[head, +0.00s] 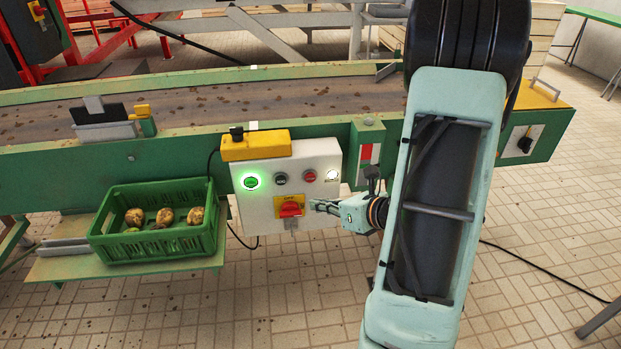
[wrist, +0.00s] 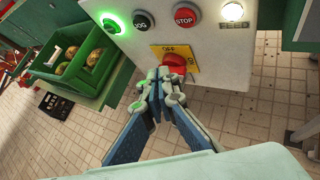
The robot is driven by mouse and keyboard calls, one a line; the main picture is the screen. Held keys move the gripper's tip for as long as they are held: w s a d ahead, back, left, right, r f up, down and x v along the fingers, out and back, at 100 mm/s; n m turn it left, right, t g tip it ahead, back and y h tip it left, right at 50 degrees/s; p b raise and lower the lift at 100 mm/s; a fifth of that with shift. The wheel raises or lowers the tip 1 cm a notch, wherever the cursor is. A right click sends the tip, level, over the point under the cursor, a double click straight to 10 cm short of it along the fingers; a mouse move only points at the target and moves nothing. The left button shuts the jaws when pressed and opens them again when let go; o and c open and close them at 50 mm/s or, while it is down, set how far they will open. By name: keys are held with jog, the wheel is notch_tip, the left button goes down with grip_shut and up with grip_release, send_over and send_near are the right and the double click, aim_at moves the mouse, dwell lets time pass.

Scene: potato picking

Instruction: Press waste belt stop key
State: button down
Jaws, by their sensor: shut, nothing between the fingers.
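The grey control box (head: 318,155) hangs on the front of the green conveyor. Its top row has a lit green button (head: 251,182), a black JOG button (head: 280,179), a red STOP button (head: 309,176) and a glowing white FEED lamp (head: 332,175). The STOP button also shows in the wrist view (wrist: 185,17). Below is a red rotary switch (head: 291,208) on a yellow plate, partly hidden by my fingers in the wrist view. My gripper (head: 316,205) is shut and empty, low at the box's front, below STOP. I cannot tell whether it touches anything.
A green crate (head: 160,255) with several potatoes stands on a shelf left of the box. A yellow block (head: 255,147) sits on the box's top. The belt (head: 230,100) carries scattered dirt. A cable hangs left of the box.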

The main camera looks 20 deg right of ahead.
jog(key=shift+w+d, duration=0.3)
jog(key=shift+w, duration=0.75)
jog(key=shift+w+d, duration=0.3)
jog(key=shift+w, duration=0.7)
jog(key=shift+w+d, duration=0.3)
jog(key=shift+w, duration=0.75)
jog(key=shift+w, duration=0.1)
jog(key=shift+w+d, duration=0.1)
jog(key=shift+w, duration=0.2)
jog(key=shift+w+d, duration=0.1)
jog(key=shift+w, duration=0.3)
jog(key=shift+s, duration=0.1)
jog(key=shift+s+a, duration=0.2)
jog(key=shift+s, duration=0.5)
jog(key=shift+s, duration=0.1)
jog(key=s, duration=0.2)
jog(key=s+a+b, duration=0.1)
jog(key=s, duration=0.1)
jog(key=shift+s+a, duration=0.2)
jog(key=shift+s, duration=0.15)
